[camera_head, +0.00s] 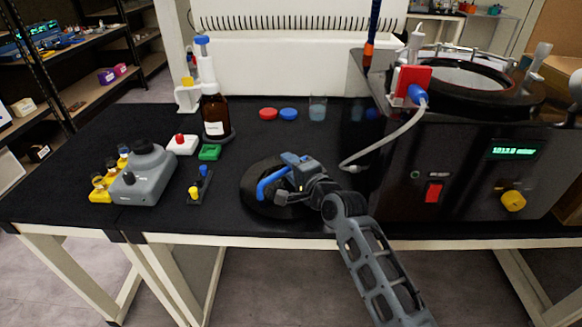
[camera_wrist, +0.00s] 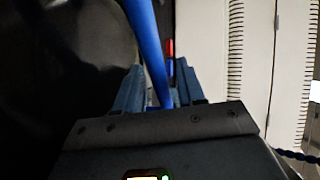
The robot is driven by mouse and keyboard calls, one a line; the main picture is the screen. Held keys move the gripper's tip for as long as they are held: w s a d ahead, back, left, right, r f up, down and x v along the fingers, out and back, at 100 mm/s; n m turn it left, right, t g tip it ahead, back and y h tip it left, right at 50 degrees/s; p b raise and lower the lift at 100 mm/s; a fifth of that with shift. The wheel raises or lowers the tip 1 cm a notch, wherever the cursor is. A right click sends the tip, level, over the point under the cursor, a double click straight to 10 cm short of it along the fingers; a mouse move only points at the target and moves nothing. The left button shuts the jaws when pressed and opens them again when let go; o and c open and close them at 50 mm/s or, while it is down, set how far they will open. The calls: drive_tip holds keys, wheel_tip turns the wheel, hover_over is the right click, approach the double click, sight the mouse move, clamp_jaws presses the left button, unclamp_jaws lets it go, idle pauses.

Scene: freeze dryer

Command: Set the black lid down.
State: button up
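The black lid (camera_head: 258,207) is a dark round disc with a blue bar handle (camera_head: 268,186). It is at the front middle of the black bench top, left of the freeze dryer. My gripper (camera_head: 297,172) is over the lid with its fingers at the handle. In the wrist view, the blue handle (camera_wrist: 150,50) runs between the two fingers (camera_wrist: 158,85), which appear closed on it. The dark lid (camera_wrist: 95,45) fills the left of that view. The lid looks level and very low over the bench; I cannot tell whether it touches. My gripper hides its right part.
The freeze dryer (camera_head: 460,180) with its open round top stands at right, its grey hose (camera_head: 385,140) coming down near the lid. A brown bottle (camera_head: 215,115), green block (camera_head: 209,152), small black rack (camera_head: 200,187) and grey device (camera_head: 145,175) stand left. Red and blue caps (camera_head: 268,114) lie behind.

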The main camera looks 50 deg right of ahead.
drive_tip(key=shift+o, duration=0.5)
drive_tip(key=shift+r, duration=0.15)
drive_tip(key=v, duration=1.2)
drive_tip(key=s+a+f+n+y, duration=0.2)
drive_tip(key=s+a+f+n, duration=0.1)
drive_tip(key=s+a+n, duration=0.9)
drive_tip(key=s+a+r+n+y, duration=0.1)
drive_tip(key=s+a+r+n, duration=0.2)
drive_tip(key=s, duration=0.4)
drive_tip(key=s+a+r+n+y, duration=0.2)
drive_tip(key=s+a+n, duration=0.3)
drive_tip(key=s, duration=0.3)
drive_tip(key=shift+s+a+r+n, duration=0.15)
drive_tip(key=shift+a+r+n, duration=0.1)
drive_tip(key=shift+r+n, duration=0.6)
drive_tip(key=shift+d, duration=0.1)
